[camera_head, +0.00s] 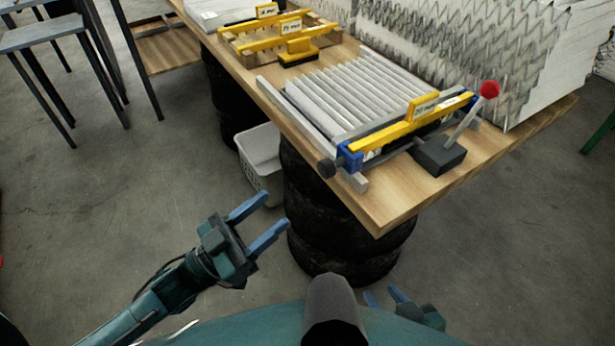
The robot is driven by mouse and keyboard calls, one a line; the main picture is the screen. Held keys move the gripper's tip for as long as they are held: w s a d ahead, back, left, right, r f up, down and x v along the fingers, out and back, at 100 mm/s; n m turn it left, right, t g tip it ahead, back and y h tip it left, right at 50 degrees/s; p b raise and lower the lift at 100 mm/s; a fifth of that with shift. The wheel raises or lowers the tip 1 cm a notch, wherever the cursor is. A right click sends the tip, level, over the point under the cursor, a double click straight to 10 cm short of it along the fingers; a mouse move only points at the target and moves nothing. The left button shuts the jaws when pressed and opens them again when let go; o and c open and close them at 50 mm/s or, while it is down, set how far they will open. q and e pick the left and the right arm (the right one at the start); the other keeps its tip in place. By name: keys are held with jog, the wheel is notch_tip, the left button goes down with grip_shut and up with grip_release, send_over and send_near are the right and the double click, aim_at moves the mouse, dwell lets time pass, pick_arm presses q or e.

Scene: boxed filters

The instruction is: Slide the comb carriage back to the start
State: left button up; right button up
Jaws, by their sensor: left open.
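The comb carriage is a yellow bar (389,138) with a small upright label plate and a blue bracket (348,157) at its left end. It lies across the near end of a rack of pale pleated filter (345,95) on the wooden table. My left gripper (275,210) is open and empty, below and left of the table's near corner, well apart from the carriage. My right gripper (384,296) shows only partly at the bottom, behind my own body; its jaw state is unclear.
A dark box with a red-knobbed lever (487,92) stands at the carriage's right. Yellow comb frames (290,47) lie further back. Stacked white filters (540,70) line the right. Black drums hold up the table (400,202); a white bin (261,152) stands beneath.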

aim_at(322, 171)
pick_arm(q)
jog(key=shift+m+h, duration=0.3)
jog(key=shift+h, duration=0.1)
jog(key=p+x, duration=0.2)
jog(key=x, duration=1.1)
jog(key=shift+s+d+r, duration=0.1)
jog(key=shift+d+r, duration=0.05)
jog(key=shift+d, duration=0.05)
grip_shut()
